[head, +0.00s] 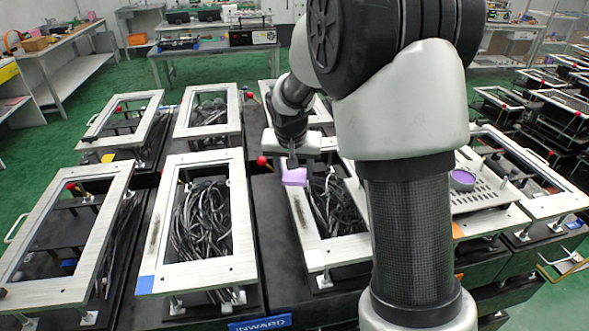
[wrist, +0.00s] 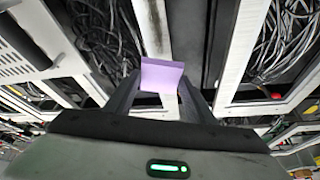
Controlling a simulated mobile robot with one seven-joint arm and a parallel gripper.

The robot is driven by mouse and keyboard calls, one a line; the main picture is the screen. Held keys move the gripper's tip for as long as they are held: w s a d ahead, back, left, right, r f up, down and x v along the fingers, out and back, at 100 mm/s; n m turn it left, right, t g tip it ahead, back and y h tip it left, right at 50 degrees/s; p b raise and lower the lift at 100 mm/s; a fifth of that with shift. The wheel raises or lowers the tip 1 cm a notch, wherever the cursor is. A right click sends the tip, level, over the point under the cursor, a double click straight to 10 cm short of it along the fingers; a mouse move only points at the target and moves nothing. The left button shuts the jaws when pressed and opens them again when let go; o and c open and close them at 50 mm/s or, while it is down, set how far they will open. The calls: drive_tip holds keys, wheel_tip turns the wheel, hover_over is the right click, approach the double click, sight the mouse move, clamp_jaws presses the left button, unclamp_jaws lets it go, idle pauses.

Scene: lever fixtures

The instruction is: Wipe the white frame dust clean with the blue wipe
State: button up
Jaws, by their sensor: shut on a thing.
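My gripper (head: 291,166) is shut on a wipe (head: 294,177) that looks lavender-purple rather than blue. In the wrist view the wipe (wrist: 162,76) sits between the two fingertips (wrist: 158,92), its face visible. The wipe is low over the left rail of a white frame (head: 308,232); whether it touches the rail I cannot tell. Dark smudges show on this rail just below the wipe. The frame's right part is hidden behind my arm. Another white frame (head: 241,221) to the left has a dark smudge (head: 153,238) on its left rail.
Black cables (head: 335,205) fill the frame's opening. Several similar framed fixtures stand close around, with red-knobbed levers (head: 262,161). A perforated plate with a purple round piece (head: 462,180) lies to the right. A blue "INWARD" label (head: 260,324) is at the front. Green floor shows at the left.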

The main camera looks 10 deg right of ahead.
drive_tip(key=shift+f+b, duration=0.1)
drive_tip(key=shift+b, duration=0.65)
drive_tip(key=shift+t+h+b, duration=0.3)
drive_tip(key=shift+t+b, duration=0.4)
drive_tip(key=shift+b, duration=1.95)
drive_tip(key=shift+r, duration=0.3)
